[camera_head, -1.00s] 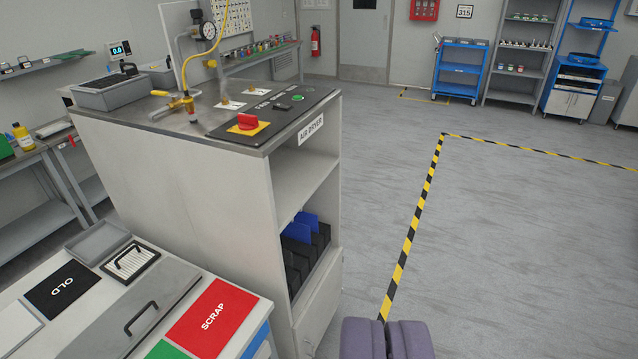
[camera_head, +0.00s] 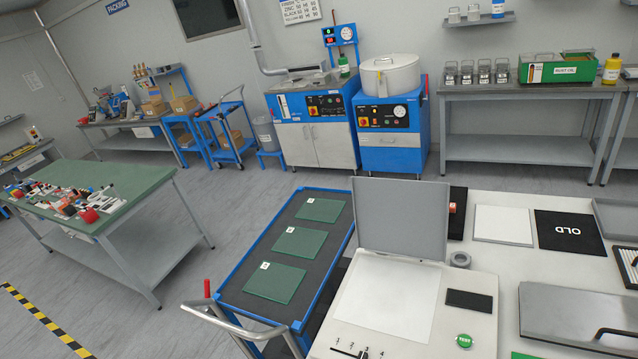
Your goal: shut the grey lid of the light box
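The light box (camera_head: 478,325) is at the bottom centre right, a pale box with a bright white panel (camera_head: 388,297) on top. Its grey lid (camera_head: 402,215) stands open, roughly upright at the box's back edge. The panel lies uncovered in front of it. A dark pad (camera_head: 469,300) and a green button (camera_head: 464,341) are on the box to the right of the panel. A small slider with marks sits at its front edge, partly cut off. My gripper does not show in this view.
A blue trolley (camera_head: 222,283) with green plates stands left of the box, its handle (camera_head: 235,323) towards the front. Right are an OLD mat (camera_head: 569,233), a white mat (camera_head: 502,226) and a grey cover with a handle (camera_head: 570,313). Open floor lies further left.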

